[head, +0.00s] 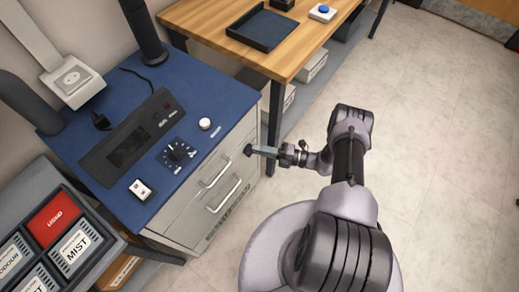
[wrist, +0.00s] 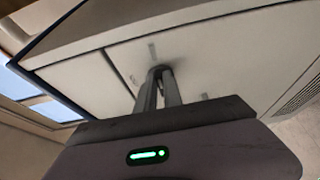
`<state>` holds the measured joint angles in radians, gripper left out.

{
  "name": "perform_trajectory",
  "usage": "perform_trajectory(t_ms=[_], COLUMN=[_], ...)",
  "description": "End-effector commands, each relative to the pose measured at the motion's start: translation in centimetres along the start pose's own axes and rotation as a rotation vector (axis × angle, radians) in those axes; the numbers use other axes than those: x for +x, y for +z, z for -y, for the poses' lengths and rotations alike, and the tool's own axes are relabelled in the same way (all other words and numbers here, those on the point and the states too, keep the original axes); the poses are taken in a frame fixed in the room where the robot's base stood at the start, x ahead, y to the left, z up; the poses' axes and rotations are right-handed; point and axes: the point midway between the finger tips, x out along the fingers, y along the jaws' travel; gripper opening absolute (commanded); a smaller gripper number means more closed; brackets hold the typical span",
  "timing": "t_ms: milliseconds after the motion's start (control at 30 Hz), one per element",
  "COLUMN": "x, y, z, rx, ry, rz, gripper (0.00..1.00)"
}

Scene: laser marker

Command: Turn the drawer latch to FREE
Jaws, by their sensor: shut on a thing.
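The drawer latch is a small dark knob (head: 248,150) on the front of the grey drawer cabinet, to the right of the drawer handles. In the wrist view the dark latch (wrist: 159,70) shows at the fingertips. My gripper (head: 254,151) reaches it from the right, and its two fingers (wrist: 160,79) are shut on the latch. The fingers cover most of it, so I cannot tell which way it points.
The cabinet's blue top (head: 215,95) carries a dark control panel (head: 128,143), a black dial (head: 177,152), a white button (head: 205,124) and a white switch (head: 141,190). Two drawer handles (head: 223,195) stick out left of the latch. A wooden table (head: 215,20) stands behind. The floor at right is clear.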

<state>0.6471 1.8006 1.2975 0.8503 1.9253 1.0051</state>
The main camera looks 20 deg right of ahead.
Motion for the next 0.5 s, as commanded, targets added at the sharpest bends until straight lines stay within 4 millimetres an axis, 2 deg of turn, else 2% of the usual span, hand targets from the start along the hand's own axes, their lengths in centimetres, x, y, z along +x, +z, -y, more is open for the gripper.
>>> perform_trajectory(t_ms=[267, 300, 367, 400, 500], x=[0.0, 0.0, 0.0, 0.0, 0.0], y=[0.02, 0.02, 0.02, 0.02, 0.01], z=[-0.02, -0.02, -0.02, -0.01, -0.01], rx=[0.001, 0.001, 0.001, 0.001, 0.001], ry=[0.001, 0.001, 0.0, 0.0, 0.0], rz=[0.001, 0.001, 0.001, 0.001, 0.001], gripper=[0.0, 0.17, 0.29, 0.33, 0.33])
